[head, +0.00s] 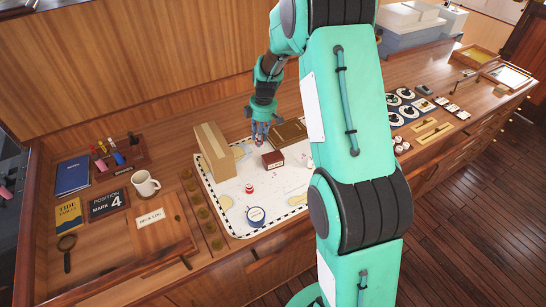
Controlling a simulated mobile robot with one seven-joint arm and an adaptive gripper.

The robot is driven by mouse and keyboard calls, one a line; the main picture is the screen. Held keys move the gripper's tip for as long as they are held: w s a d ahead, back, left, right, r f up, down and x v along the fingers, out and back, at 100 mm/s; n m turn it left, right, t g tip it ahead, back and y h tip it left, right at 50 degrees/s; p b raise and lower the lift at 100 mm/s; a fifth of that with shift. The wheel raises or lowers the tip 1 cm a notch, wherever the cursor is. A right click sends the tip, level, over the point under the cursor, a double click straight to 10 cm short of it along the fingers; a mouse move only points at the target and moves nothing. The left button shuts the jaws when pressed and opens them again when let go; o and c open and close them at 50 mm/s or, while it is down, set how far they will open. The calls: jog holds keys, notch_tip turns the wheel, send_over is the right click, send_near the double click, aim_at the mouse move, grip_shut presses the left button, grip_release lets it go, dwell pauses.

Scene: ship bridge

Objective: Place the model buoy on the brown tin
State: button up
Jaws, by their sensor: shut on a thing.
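My gripper (261,132) points down over the back of the white chart, between the tall cardboard box and the flat brown case. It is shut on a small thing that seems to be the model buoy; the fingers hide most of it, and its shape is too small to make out. A small dark red-brown box with a pale label (273,160), apparently the brown tin, stands on the chart just in front and to the right of my gripper. My gripper is apart from it. Its top looks bare.
The cardboard box (214,152) stands close on the left and the flat brown case (288,134) lies close on the right. A small red-and-white piece (250,188) and a blue-and-white round item (256,215) stand on the chart (225,190).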

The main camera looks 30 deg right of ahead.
jog(key=s+d+n+p, duration=0.1)
jog(key=s+n, duration=0.1)
jog(key=s, duration=1.5)
jog(key=f, duration=0.5)
jog(key=shift+w+d+f, duration=0.1)
jog(key=shift+w+d, duration=0.1)
jog(key=shift+w, duration=0.1)
jog(key=p, duration=0.3)
send_over(273, 156)
jog(key=shift+s+f, duration=0.2)
jog(key=shift+f, duration=0.55)
jog(key=shift+f, duration=1.75)
jog(key=shift+f, duration=0.1)
